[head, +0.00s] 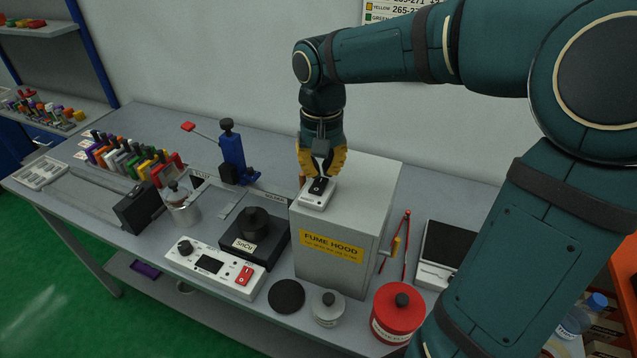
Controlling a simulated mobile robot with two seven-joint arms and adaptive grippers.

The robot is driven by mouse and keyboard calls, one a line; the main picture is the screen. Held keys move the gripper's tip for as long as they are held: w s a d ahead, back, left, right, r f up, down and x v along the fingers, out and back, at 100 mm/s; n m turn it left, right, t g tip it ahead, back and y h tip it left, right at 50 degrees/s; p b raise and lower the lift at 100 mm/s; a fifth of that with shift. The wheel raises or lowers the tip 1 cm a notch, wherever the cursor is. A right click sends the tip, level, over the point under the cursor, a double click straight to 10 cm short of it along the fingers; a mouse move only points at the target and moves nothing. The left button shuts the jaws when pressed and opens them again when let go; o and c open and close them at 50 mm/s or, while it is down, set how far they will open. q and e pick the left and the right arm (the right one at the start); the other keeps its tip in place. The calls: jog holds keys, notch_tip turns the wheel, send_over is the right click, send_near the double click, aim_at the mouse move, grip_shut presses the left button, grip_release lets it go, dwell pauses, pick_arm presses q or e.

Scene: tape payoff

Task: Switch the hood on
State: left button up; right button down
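The fume hood (345,268) is a grey box with a yellow label, standing on the bench right of centre. A small white switch box with a black rocker (317,197) sits on its top at the front left corner. My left gripper is not in view.
A solder pot (253,230) and a white control unit with a red switch (215,267) stand left of the hood. A red canister (397,312), a grey lidded jar (327,308) and a black disc (286,296) are in front. A red stand (396,247) is close on the right.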

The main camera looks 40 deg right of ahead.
aim_at(321, 180)
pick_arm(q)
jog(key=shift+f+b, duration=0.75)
pick_arm(e)
jog(key=shift+f, duration=1.15)
notch_tip(321, 180, up, 7)
jog(key=p, duration=0.6)
jog(key=shift+r, duration=0.1)
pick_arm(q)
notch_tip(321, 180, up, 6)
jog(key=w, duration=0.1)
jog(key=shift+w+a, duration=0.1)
